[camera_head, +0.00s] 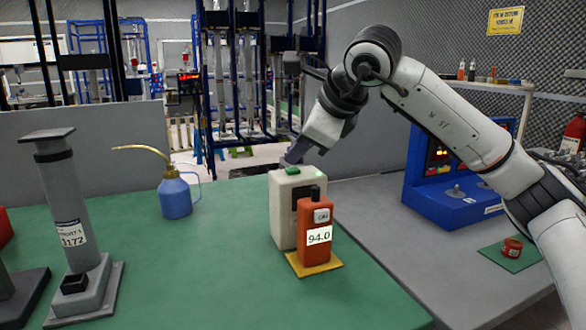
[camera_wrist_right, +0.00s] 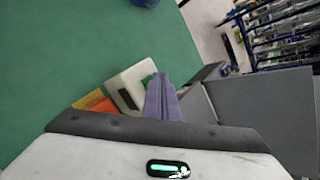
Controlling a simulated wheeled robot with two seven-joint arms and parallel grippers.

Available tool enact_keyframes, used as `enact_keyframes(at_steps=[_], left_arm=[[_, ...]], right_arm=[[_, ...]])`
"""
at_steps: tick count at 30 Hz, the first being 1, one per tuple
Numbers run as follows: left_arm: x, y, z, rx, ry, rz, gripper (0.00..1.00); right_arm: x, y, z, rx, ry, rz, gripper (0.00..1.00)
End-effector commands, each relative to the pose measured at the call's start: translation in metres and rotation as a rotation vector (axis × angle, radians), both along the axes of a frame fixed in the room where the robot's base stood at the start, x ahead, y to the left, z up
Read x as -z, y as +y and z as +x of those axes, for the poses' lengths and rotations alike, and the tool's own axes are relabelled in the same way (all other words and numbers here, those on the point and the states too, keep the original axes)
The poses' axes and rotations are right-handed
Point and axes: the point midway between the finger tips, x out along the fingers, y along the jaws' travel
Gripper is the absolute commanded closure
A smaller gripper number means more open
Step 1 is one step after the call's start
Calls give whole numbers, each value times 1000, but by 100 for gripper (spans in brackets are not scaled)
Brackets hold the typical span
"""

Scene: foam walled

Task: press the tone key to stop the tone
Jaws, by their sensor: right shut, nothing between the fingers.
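A cream-white box (camera_head: 283,217) stands upright on the green bench mat, with a green key (camera_head: 292,170) on its top and a dark panel on its front. The green key also shows in the wrist view (camera_wrist_right: 147,79), partly hidden by my fingers. An orange device (camera_head: 315,232) marked 94.0, with a small CAL label, stands in front of the box on a yellow pad (camera_head: 316,267). My right gripper (camera_head: 291,159) is shut and empty, its tips right at the green key; I cannot tell whether they touch it. My left gripper is not in view.
A grey column (camera_head: 72,205) on a base stands farther left. A blue console (camera_head: 455,185) and a red roll (camera_head: 512,248) are at the right, near my right arm. The front middle mat is clear.

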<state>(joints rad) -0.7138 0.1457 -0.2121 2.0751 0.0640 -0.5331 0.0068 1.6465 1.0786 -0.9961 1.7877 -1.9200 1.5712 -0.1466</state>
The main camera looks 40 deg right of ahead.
Motion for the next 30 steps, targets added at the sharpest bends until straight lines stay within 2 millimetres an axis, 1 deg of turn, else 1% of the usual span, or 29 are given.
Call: enact_keyframes(at_steps=[16,24,30], left_arm=[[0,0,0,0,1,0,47],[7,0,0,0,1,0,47],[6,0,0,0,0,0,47]], right_arm=[[0,0,0,0,0,0,100],[9,0,0,-1,1,1,100],[9,0,0,0,0,0,100]])
